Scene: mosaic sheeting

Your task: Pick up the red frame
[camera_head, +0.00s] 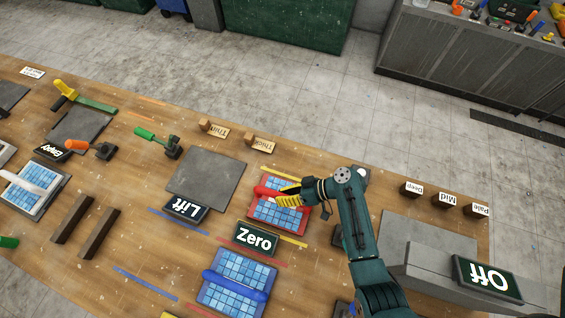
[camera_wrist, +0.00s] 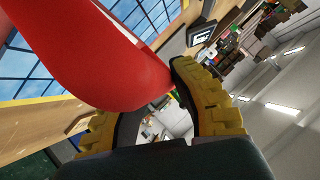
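The red frame (camera_head: 269,210) lies on the wooden table in the head view, holding blue tiles and bearing a thick red handle (camera_head: 268,192) with a white part. My gripper (camera_head: 288,198), with yellow ribbed fingers, is at the right end of the handle. In the wrist view the red handle (camera_wrist: 85,65) fills the upper left. There the fingers of my gripper (camera_wrist: 150,95) are drawn in, and the handle fills the gap between their tips. The fingers look shut on it. The frame shows no clear gap above the table. The far side of the grip is hidden.
A "Zero" sign (camera_head: 255,239) and a blue frame (camera_head: 232,283) lie below the red frame. A "Lift" sign (camera_head: 186,208) and a bare grey plate (camera_head: 206,178) lie left. A grey stand with an "Off" sign (camera_head: 486,279) is at right. Small wooden blocks line the far edge.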

